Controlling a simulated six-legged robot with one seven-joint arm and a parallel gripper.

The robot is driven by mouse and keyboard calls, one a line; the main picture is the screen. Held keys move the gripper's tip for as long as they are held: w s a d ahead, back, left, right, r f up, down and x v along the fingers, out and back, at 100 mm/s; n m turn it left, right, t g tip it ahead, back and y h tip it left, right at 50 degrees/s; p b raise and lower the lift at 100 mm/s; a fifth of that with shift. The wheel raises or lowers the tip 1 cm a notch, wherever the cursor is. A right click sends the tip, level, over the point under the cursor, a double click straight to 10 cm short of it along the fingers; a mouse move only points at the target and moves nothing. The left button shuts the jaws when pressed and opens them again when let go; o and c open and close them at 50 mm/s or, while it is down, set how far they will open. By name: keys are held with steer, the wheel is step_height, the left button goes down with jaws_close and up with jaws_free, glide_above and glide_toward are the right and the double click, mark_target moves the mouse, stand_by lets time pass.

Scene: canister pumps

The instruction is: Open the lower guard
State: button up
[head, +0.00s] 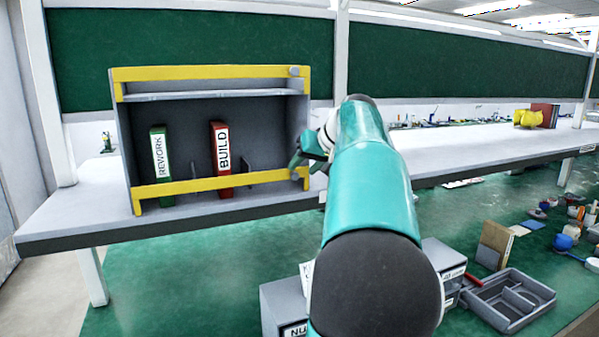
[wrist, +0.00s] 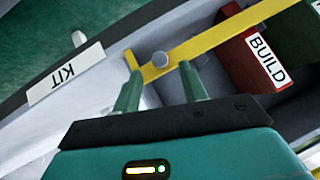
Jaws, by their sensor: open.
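The lower guard (head: 212,184) is a yellow bar across the lower front of a grey open-fronted case, and it lies closed across the front. A round grey knob (head: 296,174) sits at its right end. In the wrist view, the guard (wrist: 212,40) runs up to the right and its knob (wrist: 160,60) appears just beyond the fingertips, between them. My gripper (wrist: 158,80) is open and empty, with its two green fingers apart. In the head view, my gripper (head: 305,158) is beside the case's right edge, close to the knob; the arm hides part of it.
An upper yellow guard (head: 205,72) crosses the top of the case. A green REWORK binder (head: 160,165) and a red BUILD binder (head: 221,150) stand inside. The bench (head: 80,215) is clear left of the case. Bins (head: 508,300) lie low at right.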

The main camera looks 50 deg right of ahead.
mark_target(297, 174)
steer(key=x, duration=0.3)
steer(key=shift+w+f, duration=0.1)
steer(key=shift+w, duration=0.05)
jaws_close()
